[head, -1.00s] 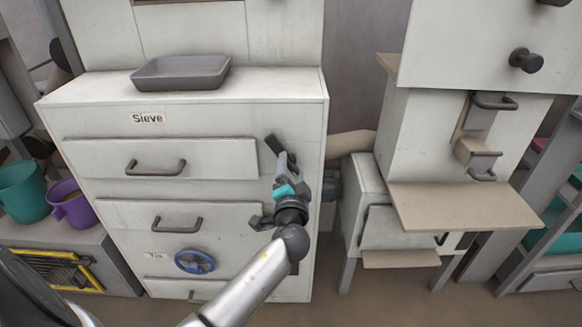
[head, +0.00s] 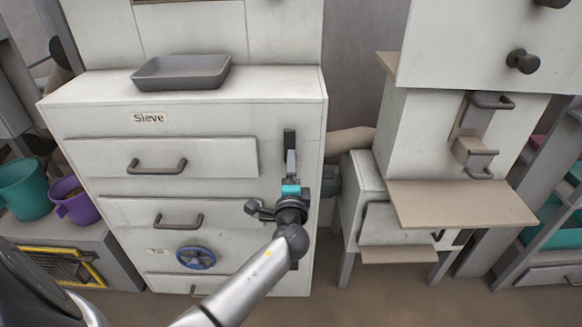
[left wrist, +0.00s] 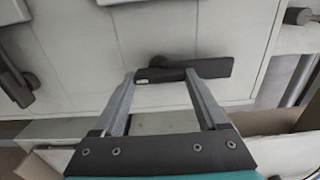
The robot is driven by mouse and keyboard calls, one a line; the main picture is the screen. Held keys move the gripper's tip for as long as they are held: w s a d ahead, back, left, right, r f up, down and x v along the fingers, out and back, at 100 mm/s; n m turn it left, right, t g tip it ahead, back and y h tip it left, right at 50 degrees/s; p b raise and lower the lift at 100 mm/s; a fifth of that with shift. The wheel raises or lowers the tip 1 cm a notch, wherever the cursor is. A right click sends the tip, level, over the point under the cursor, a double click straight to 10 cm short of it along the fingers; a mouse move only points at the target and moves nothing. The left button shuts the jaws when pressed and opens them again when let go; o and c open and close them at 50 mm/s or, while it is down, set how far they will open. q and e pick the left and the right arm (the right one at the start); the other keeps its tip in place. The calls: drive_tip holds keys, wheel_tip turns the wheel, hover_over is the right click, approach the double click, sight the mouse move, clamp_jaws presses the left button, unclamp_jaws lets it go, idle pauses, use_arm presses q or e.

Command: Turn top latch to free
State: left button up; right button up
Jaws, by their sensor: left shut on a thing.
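The top latch (head: 289,140) is a dark bar on the right side of the front of the white cabinet labelled Sieve (head: 290,105). It stands upright in the head view. My left gripper (head: 291,162) is at its lower part, with the arm coming up from below. In the left wrist view the latch (left wrist: 212,68) lies across the picture between the two grey fingertips (left wrist: 160,76), and one end runs on past the right finger. The gripper is shut on it. My right gripper is not in view.
The top drawer (head: 215,158) left of the latch is closed. A grey tray (head: 181,72) sits on the cabinet top. A blue handwheel (head: 196,258) is low on the front. A machine with a beige shelf (head: 460,205) stands to the right, with a gap between.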

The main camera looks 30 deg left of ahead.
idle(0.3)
use_arm(q)
drive_tip(key=o, duration=1.3)
drive_tip(key=p+v, duration=0.1)
drive_tip(key=v, duration=1.4)
drive_tip(key=shift+s+p, duration=0.15)
drive_tip(key=shift+p, duration=0.15)
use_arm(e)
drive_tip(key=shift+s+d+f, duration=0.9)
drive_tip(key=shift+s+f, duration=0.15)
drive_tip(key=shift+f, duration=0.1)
